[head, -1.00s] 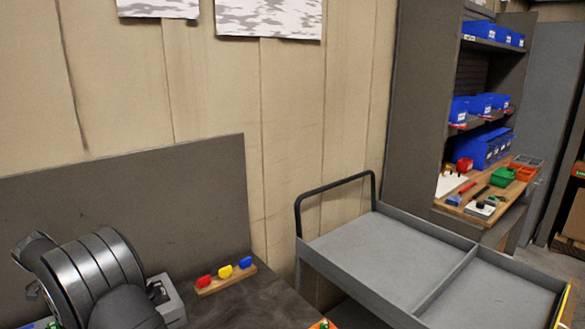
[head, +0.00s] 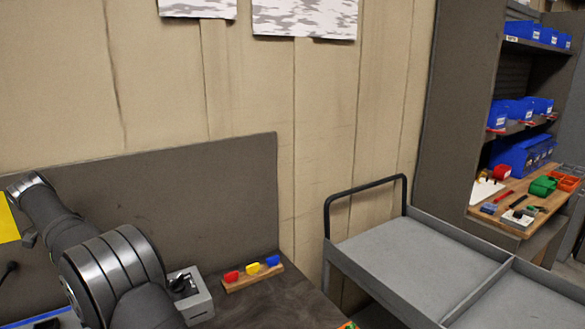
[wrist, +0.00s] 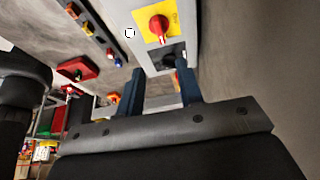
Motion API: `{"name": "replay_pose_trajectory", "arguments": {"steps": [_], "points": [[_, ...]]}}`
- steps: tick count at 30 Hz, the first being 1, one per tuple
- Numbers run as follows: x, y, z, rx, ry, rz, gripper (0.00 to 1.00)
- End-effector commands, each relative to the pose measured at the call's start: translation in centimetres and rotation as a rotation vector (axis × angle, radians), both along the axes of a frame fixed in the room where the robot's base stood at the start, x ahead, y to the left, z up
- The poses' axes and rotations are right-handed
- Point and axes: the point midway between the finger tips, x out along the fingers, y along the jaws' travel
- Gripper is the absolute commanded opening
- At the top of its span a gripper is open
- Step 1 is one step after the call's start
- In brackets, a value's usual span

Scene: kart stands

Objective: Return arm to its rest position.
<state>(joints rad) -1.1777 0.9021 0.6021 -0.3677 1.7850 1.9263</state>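My arm shows at the left of the head view, its dark links bent above the workbench (head: 262,310). My gripper (wrist: 160,82) is out of the head view. In the wrist view its two dark blue fingers stand apart with nothing visible between them, so it is open and empty. Beyond the fingertips is a light grey box with a red rotary knob (wrist: 158,28) on a yellow plate. The fingers overlap the box in the picture; I cannot tell how far off it is.
A small grey box (head: 199,307) stands on the bench beside a wooden strip (head: 240,284) with red, yellow and blue pieces. A grey cart (head: 395,262) stands to the right. A shelf with blue bins (head: 525,157) is at the far right.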

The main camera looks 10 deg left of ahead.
Motion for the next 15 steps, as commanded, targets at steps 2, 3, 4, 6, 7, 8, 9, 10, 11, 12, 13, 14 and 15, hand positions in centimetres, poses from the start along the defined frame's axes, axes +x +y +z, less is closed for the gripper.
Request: {"name": "replay_pose_trajectory", "arguments": {"steps": [2,3,4,6,7,8,9,10,11,12,13,14,15], "points": [[-0.3,0.4,1.0,0.002,-0.002,0.000,0.34],[-0.4,0.5,1.5,0.001,-0.001,0.001,0.34],[-0.5,0.6,1.9,0.001,-0.001,-0.001,0.34],[-0.7,0.8,2.7,0.001,-0.001,0.001,0.34],[-0.8,0.9,3.0,0.001,-0.001,0.001,0.34],[-0.9,1.0,3.3,0.002,-0.001,0.001,0.34],[-0.8,0.8,2.9,-0.002,0.001,-0.001,0.34],[-0.7,0.6,2.4,-0.004,0.001,0.000,0.34],[-0.6,0.5,2.1,-0.003,0.001,-0.001,0.34],[-0.4,0.4,1.6,-0.003,0.001,-0.001,0.34],[-0.3,0.3,1.3,-0.003,0.001,-0.001,0.34],[-0.2,0.2,0.9,-0.003,0.001,-0.001,0.34],[-0.1,0.0,0.3,-0.003,0.002,-0.002,0.34]]}}
